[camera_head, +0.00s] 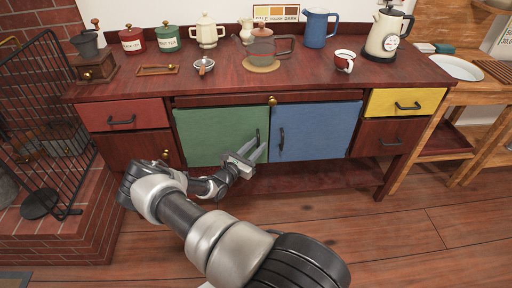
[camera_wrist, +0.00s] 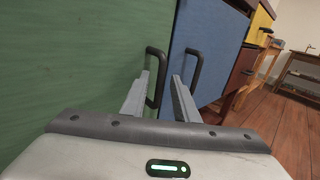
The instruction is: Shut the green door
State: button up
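The green door (camera_head: 215,135) is a flat panel in the dark red wooden cabinet, left of the blue door (camera_head: 320,130). It looks nearly flush with the cabinet front; I cannot tell whether a small gap stays open. It fills the left of the wrist view (camera_wrist: 70,60). Its dark handle (camera_wrist: 161,68) is near its right edge. My gripper (camera_head: 257,150) is at that handle, low in front of the door. In the wrist view its two fingers (camera_wrist: 160,76) are apart, with the handle appearing between them. I cannot tell whether they touch it.
The blue door's handle (camera_wrist: 196,65) is close beside my right finger. A red drawer (camera_head: 122,115) is at the left and a yellow drawer (camera_head: 405,102) at the right. Pots and mugs stand on the cabinet top. The wooden floor (camera_head: 400,245) is clear at the right.

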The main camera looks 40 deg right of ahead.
jog(key=shift+a, duration=0.1)
jog(key=p+v, duration=0.2)
jog(key=v, duration=1.5)
jog(key=shift+p, duration=0.35)
jog(key=shift+a, duration=0.1)
jog(key=s+a+r+m+g+y, duration=0.25)
jog(key=r+m, duration=0.25)
jog(key=r, duration=0.3)
jog(key=s+a+r+m+g+y, duration=0.2)
jog(key=s+r+m+g+y, duration=0.15)
jog(key=r+m, duration=0.35)
jog(key=s+a+r+m+g+y, duration=0.2)
jog(key=s+r+m+y, duration=0.15)
jog(key=r, duration=0.55)
jog(key=s+a+r+m+t+y, duration=0.3)
jog(key=s+a+r+t+y, duration=0.15)
jog(key=s+r, duration=0.35)
jog(key=s+a+r+m+t+y, duration=0.3)
jog(key=s+a+r, duration=0.25)
jog(key=r, duration=0.45)
notch_tip(320, 180, up, 22)
jog(key=p, duration=2.2)
jog(key=shift+w, duration=0.25)
jog(key=shift+f, duration=0.15)
